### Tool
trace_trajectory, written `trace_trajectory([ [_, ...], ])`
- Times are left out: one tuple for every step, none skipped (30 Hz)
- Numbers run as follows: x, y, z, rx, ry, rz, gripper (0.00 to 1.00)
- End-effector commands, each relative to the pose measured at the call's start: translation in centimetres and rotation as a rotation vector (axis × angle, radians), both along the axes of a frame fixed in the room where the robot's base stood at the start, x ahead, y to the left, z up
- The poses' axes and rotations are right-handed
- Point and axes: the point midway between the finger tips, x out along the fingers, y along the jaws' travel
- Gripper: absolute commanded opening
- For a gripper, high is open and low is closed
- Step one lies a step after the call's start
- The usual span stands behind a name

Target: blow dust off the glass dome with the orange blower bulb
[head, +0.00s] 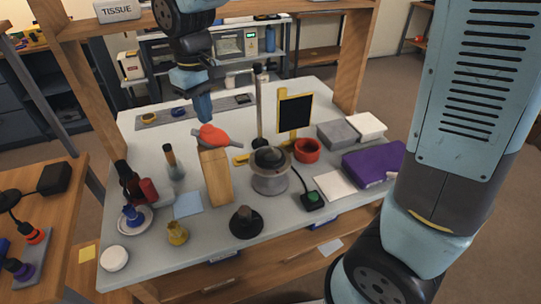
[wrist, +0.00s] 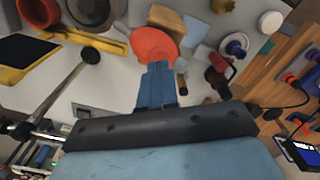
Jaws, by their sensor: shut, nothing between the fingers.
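The orange blower bulb (head: 209,135) lies on top of an upright wooden block (head: 217,178) left of the table's middle. In the wrist view the bulb (wrist: 151,42) is just beyond my fingertips. My gripper (head: 204,118) points down above the bulb, its blue fingers (wrist: 158,68) shut together with nothing between them. I cannot tell whether the fingertips touch the bulb. A dark, shiny dome (head: 269,157), which looks like the glass dome, sits on a round grey metal holder (head: 270,182) right of the block. Dust on it is too small to make out.
A thin dark post (head: 259,105) and a yellow-framed black panel (head: 295,112) stand behind the dome. A red bowl (head: 306,150) and a green-buttoned box (head: 312,201) are to its right. A dark round stand (head: 246,222) is in front. Bottles crowd the left side.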

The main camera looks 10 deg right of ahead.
Motion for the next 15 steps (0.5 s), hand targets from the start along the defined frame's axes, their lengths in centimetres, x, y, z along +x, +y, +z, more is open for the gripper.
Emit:
trace_trajectory([
  [0.0, 0.0, -0.2, -0.001, 0.001, 0.0, 0.0],
  [0.0, 0.0, -0.3, -0.001, 0.001, 0.0, 0.0],
  [0.0, 0.0, -0.4, -0.001, 0.001, 0.0, 0.0],
  [0.0, 0.0, -0.5, -0.001, 0.001, 0.0, 0.0],
  [0.0, 0.0, -0.6, -0.001, 0.001, 0.0, 0.0],
  [0.0, 0.0, -0.8, -0.001, 0.001, 0.0, 0.0],
  [0.0, 0.0, -0.9, -0.001, 0.001, 0.0, 0.0],
  [0.0, 0.0, -1.0, -0.001, 0.001, 0.0, 0.0],
  [0.0, 0.0, -1.1, -0.001, 0.001, 0.0, 0.0],
  [0.0, 0.0, -1.2, -0.001, 0.001, 0.0, 0.0],
  [0.0, 0.0, -1.3, -0.001, 0.001, 0.0, 0.0],
  [0.0, 0.0, -1.4, -0.001, 0.001, 0.0, 0.0],
  [0.0, 0.0, -1.5, -0.001, 0.001, 0.0, 0.0],
  [0.0, 0.0, -1.6, -0.001, 0.001, 0.0, 0.0],
  [0.0, 0.0, -1.7, -0.001, 0.001, 0.0, 0.0],
])
